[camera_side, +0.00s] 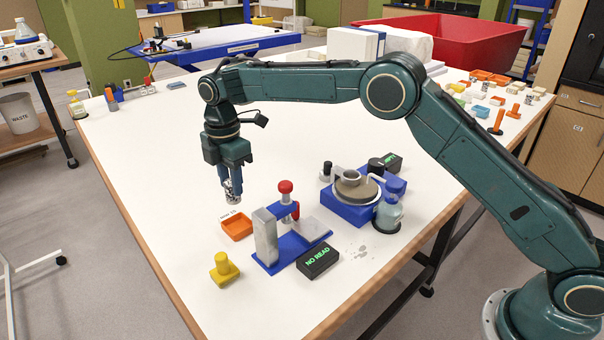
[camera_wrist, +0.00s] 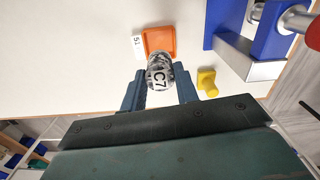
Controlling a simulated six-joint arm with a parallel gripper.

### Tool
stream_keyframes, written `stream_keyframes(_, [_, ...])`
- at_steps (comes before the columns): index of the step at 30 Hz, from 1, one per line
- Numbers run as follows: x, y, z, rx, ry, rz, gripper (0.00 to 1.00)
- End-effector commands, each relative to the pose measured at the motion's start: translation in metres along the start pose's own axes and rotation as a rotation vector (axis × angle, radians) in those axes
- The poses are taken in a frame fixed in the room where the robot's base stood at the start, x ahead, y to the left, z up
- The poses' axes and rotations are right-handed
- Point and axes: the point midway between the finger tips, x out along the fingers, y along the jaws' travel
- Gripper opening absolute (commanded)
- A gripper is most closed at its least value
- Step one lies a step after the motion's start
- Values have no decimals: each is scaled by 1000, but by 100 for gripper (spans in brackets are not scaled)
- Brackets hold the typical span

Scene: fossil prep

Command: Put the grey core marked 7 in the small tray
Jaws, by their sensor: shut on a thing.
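My gripper (camera_side: 232,186) points down, its blue fingers shut on a grey speckled core (camera_side: 235,198). In the wrist view the core (camera_wrist: 160,77) sits between the two fingers (camera_wrist: 160,88), with a white label reading "C7" facing the camera. The core is held above the white table. A small orange tray (camera_side: 237,228) lies just below and in front of it in the side view. In the wrist view the tray (camera_wrist: 161,37) is just beyond the core, which overlaps its near edge; the visible part of the tray looks empty.
A small printed label (camera_wrist: 138,45) lies beside the tray. A blue press with a red knob (camera_side: 286,188) stands right of the tray; a black "NO READ" display (camera_side: 318,261) is near it. A yellow object (camera_side: 224,269) stands in front.

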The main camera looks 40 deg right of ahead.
Motion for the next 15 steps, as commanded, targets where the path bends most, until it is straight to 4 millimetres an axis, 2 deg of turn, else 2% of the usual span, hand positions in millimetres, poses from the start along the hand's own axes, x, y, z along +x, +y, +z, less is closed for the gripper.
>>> stream_keyframes(1, [8,0,0,0,-1,-3,6])
stream_keyframes(6, [23,0,0,0,0,1,6])
stream_keyframes(15, [29,0,0,0,0,0,6])
